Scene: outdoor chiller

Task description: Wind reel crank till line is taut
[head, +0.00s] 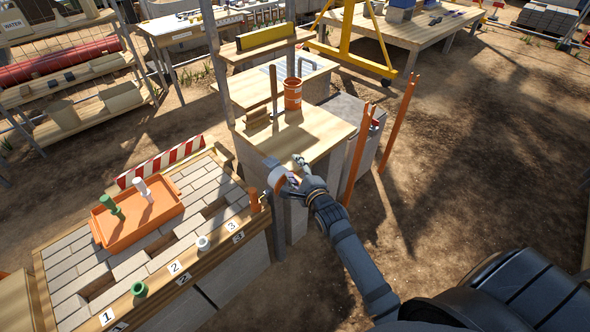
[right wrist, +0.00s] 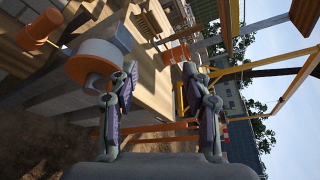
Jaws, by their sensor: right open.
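A reel (head: 275,172) with a pale drum and an orange flange sits at the front left corner of the wooden-topped bench. In the right wrist view the reel (right wrist: 92,62) is close to the left finger; I cannot tell if they touch. My right gripper (head: 297,171) is beside the reel, over the bench's front edge. In its wrist view the right gripper (right wrist: 160,95) has its fingers apart, with nothing seen held between them. My left gripper is out of view.
The bench top (head: 308,135) holds an orange bucket (head: 293,94). Orange posts (head: 398,122) stand to its right. At left, a paver-topped table (head: 85,262) carries an orange tray (head: 125,228) and numbered spots. Open dirt lies at right.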

